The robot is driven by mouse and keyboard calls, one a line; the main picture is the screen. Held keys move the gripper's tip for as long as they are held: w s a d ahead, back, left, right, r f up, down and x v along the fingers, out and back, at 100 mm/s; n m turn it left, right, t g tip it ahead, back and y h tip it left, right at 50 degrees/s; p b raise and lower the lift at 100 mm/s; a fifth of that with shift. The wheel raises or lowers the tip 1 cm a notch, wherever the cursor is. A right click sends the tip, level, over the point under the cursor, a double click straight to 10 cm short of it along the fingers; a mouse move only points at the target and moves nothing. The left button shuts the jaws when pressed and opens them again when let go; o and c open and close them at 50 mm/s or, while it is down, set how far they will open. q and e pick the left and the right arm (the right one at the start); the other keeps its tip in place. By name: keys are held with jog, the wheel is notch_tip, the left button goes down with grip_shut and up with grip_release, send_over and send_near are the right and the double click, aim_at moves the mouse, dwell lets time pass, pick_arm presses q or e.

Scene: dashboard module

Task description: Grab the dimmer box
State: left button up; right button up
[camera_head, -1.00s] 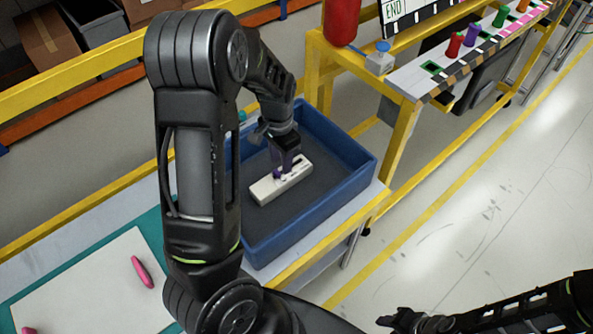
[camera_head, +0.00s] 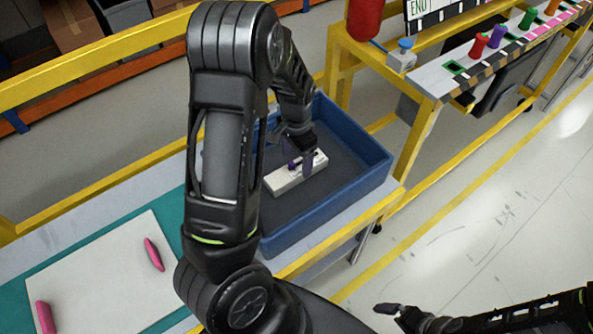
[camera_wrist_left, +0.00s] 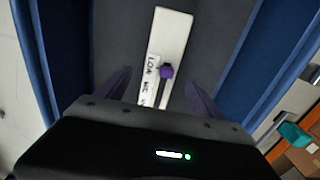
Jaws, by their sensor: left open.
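The dimmer box (camera_head: 285,180) is a long white box lying in the blue bin (camera_head: 377,170). In the left wrist view the dimmer box (camera_wrist_left: 172,38) shows a purple knob (camera_wrist_left: 166,71), a dark slot and handwritten marks. My left gripper (camera_head: 299,165) is over the box, and its arm comes in from the left. In the left wrist view the purple fingers of the left gripper (camera_wrist_left: 160,90) are apart, one on each side of the box, with gaps visible. Contact with the box cannot be told. My right gripper (camera_head: 392,312) is low at the right, away from the bin; its jaws are unclear.
A white board (camera_head: 100,285) with pink handles lies on the teal mat at left. A yellow-framed rack (camera_head: 423,130) with coloured knobs and a red cylinder (camera_head: 364,20) stands beyond the bin. The floor at right is clear.

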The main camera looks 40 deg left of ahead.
aim_at(296, 167)
pick_arm(q)
notch_tip(296, 167, down, 5)
jog(key=shift+f+p, duration=0.1)
jog(key=shift+p, duration=0.4)
jog(key=shift+c, duration=0.6)
jog(key=c, duration=1.5)
